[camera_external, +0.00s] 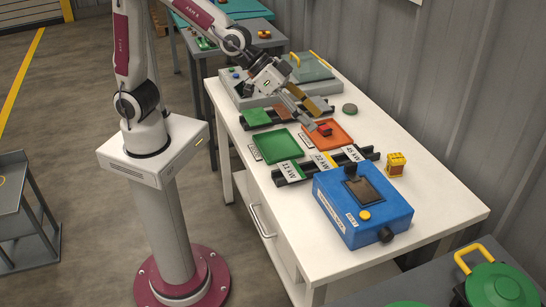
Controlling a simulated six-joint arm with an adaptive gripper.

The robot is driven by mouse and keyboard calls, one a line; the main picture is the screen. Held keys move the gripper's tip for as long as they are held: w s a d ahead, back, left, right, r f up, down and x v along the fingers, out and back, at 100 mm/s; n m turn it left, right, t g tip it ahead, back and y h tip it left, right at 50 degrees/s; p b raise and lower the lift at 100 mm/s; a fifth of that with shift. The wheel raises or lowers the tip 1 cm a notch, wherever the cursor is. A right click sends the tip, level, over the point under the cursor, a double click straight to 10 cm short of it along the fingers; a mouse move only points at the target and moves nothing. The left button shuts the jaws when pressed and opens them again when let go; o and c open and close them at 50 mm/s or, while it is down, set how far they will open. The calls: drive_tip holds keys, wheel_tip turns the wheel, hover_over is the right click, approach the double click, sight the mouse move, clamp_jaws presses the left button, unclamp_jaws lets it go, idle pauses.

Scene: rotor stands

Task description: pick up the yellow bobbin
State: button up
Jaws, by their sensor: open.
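A small yellow object with an orange-brown middle, which looks like the yellow bobbin (396,165), stands upright on the white table behind the right part of the blue box. My gripper (305,115) points down over the middle of the table, near the orange tray. It is open and well to the left of the bobbin, apart from it. The fingertips are small in this view, and I see nothing held between them.
The blue box (345,222) with a dark top panel sits at the table's front. A green tray (277,146) and an orange tray (340,137) with a red piece (324,129) lie mid-table, near labelled black racks (290,177). The table's right end is clear.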

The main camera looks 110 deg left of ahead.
sight(393, 159)
drive_tip(key=w+a+f+y, duration=0.1)
drive_tip(key=w+a+f, duration=0.2)
drive_tip(key=w, duration=0.1)
drive_tip(key=w+a+f+n+y, duration=0.1)
drive_tip(key=w+a+f, duration=0.1)
drive_tip(key=w+f, duration=0.1)
drive_tip(key=w+a+f+n+t, duration=0.1)
drive_tip(key=w+a+f, duration=0.2)
drive_tip(key=w, duration=0.2)
drive_tip(key=shift+w+a+y, duration=0.25)
drive_tip(key=shift+a+y, duration=0.1)
drive_tip(key=shift+y, duration=0.05)
drive_tip(key=shift+w+a+f+n+t+y, duration=0.1)
drive_tip(key=shift+w+a+f+n+y, duration=0.45)
drive_tip(key=shift+a+f, duration=1.3)
drive_tip(key=shift+w+a+f+n+t+y, duration=0.15)
drive_tip(key=shift+w+a+f+y, duration=0.7)
drive_tip(key=shift+a+f, duration=1)
drive_tip(key=shift+w+a+f+n+t+y, duration=0.1)
drive_tip(key=shift+w+a+f+n+y, duration=0.45)
drive_tip(key=shift+a+f, duration=1.3)
drive_tip(key=shift+w+d+f, duration=0.15)
drive_tip(key=shift+d+f, duration=0.35)
drive_tip(key=shift+x, duration=1.3)
drive_tip(key=shift+a, duration=0.1)
